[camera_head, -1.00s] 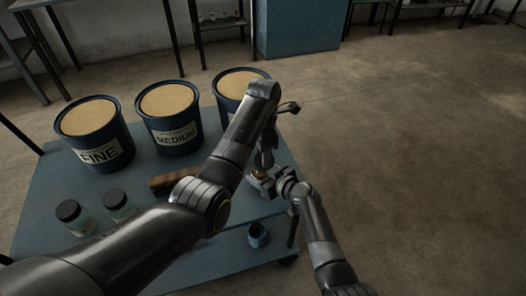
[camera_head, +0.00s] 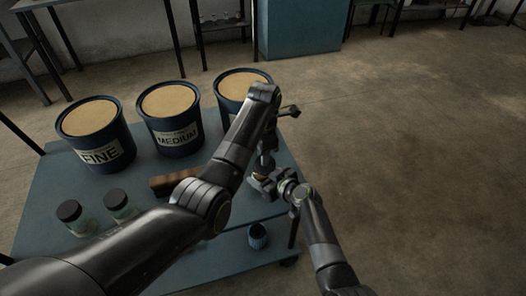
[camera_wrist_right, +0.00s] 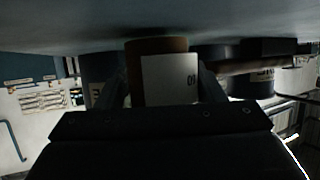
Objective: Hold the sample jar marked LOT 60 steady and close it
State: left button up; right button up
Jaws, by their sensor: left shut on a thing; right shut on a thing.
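The sample jar (camera_wrist_right: 160,47) is amber-brown with a white label (camera_wrist_right: 170,78); part of the number shows upside down, and the rest is hidden. It stands at the table's right side between the fingers of my right gripper (camera_head: 265,184), which is shut on it. In the head view only a small orange-yellow patch of the jar (camera_head: 259,177) shows. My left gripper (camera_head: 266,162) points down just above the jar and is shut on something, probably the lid. The lid itself is hidden, so I cannot tell whether it touches the jar.
Three blue tubs, FINE (camera_head: 101,155), MEDIUM (camera_head: 178,138) and a third (camera_head: 231,102), stand at the back. Two dark-lidded jars (camera_head: 70,211) (camera_head: 116,199) are front left. A blue cup (camera_head: 257,237) is on the lower shelf.

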pick_arm(q)
jog(key=shift+s+d+f, duration=0.2)
jog(key=shift+s+f, duration=0.15)
jog(key=shift+s, duration=0.05)
pick_arm(e)
jog(key=shift+w+a+r, duration=0.15)
jog(key=shift+w+r, duration=0.15)
jog(key=shift+r, duration=0.25)
pick_arm(q)
notch_tip(320, 180, up, 4)
jog(key=shift+w+r, duration=0.1)
pick_arm(e)
jog(key=shift+f, duration=0.1)
pick_arm(q)
jog(key=shift+w+a, duration=0.1)
jog(key=shift+r, duration=0.1)
pick_arm(e)
jog(key=o, duration=1.1)
jog(key=shift+s+f, duration=0.1)
jog(key=o, duration=0.4)
jog(key=shift+f, duration=0.1)
